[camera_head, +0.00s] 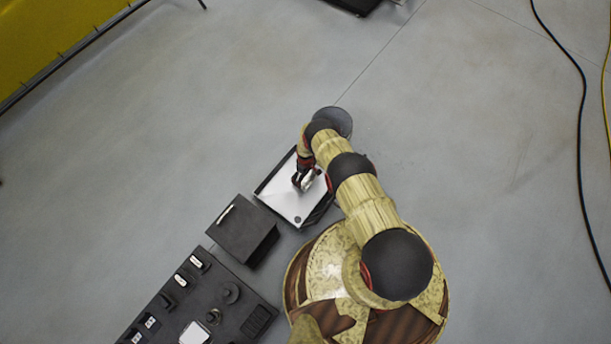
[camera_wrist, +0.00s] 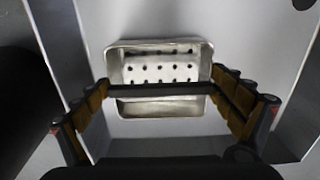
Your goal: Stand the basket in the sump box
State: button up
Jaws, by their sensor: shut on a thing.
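The basket (camera_wrist: 160,48) is a small metal pan with rows of holes and a dark bar-shaped handle (camera_wrist: 160,90) across it. My gripper (camera_wrist: 160,86) is shut on this bar, with one finger at each end. The basket hangs from it or rests below it; I cannot tell which. A white-floored box with dark edges (camera_head: 284,204), which looks like the sump box, lies under my gripper (camera_head: 305,181) in the head view. White surfaces surround the basket in the wrist view. The basket is largely hidden by my arm in the head view.
A dark grey box (camera_head: 240,229) stands left of the white-floored box. A dark panel with switches and knobs (camera_head: 229,293) is at the lower left. A grey round object (camera_head: 341,118) is partly behind my arm. Open floor lies beyond. A black cable (camera_head: 581,130) runs at the right.

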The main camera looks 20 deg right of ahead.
jog(key=o, duration=0.9)
jog(key=shift+r+p, duration=2.4)
jog(key=shift+r, duration=1.6)
